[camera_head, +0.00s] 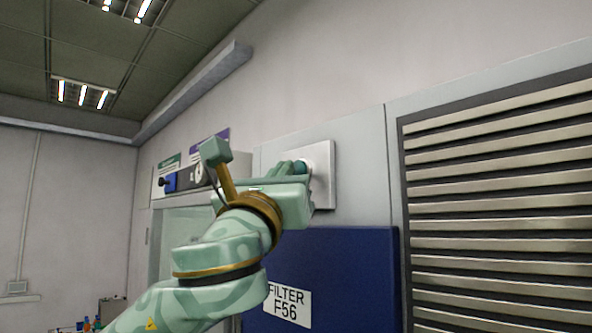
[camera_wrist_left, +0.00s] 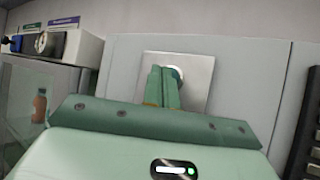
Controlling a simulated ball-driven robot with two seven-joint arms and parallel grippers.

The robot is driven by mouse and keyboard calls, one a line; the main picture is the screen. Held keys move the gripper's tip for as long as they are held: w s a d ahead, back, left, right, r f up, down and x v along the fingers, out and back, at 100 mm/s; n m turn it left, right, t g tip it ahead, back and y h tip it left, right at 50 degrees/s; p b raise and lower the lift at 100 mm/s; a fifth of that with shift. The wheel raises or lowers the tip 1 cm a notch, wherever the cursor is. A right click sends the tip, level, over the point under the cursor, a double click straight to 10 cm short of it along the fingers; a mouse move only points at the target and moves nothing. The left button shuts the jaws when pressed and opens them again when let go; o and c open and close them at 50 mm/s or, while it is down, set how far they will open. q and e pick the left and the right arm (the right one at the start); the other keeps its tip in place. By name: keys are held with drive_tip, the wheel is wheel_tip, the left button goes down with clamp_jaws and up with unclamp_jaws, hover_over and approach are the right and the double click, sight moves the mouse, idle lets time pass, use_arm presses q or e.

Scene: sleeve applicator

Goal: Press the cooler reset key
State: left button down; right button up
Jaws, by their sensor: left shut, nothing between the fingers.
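The reset key shows as a small round teal button (camera_wrist_left: 177,73) with a pale ring, on a square light-grey plate (camera_head: 323,185) fixed to the wall panel. The plate also shows in the left wrist view (camera_wrist_left: 198,92). My left gripper (camera_head: 300,168) is shut, with its fingertips over the button in the head view. In the left wrist view the shut fingers (camera_wrist_left: 163,76) cover the left part of the button. I cannot tell whether the tips touch it. My right gripper is not in view.
A dark blue filter panel (camera_head: 350,265) labelled "FILTER F56" sits below the plate. A slatted grille (camera_head: 500,200) stands to the right. A white control box (camera_head: 242,165) with a blue part and a knob is to the left, above a glass-fronted cabinet (camera_head: 178,230).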

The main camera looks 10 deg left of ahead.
use_arm(q)
drive_tip(key=shift+w+d, duration=0.2)
drive_tip(key=shift+w, duration=0.05)
idle(0.4)
idle(0.3)
drive_tip(key=shift+s+a, duration=0.5)
drive_tip(key=shift+s, duration=0.15)
drive_tip(key=s+a, duration=0.1)
drive_tip(key=s, duration=0.1)
drive_tip(key=s+a+b, duration=0.1)
drive_tip(key=s+a, duration=0.1)
idle(0.3)
drive_tip(key=shift+w+f, duration=0.1)
idle(0.6)
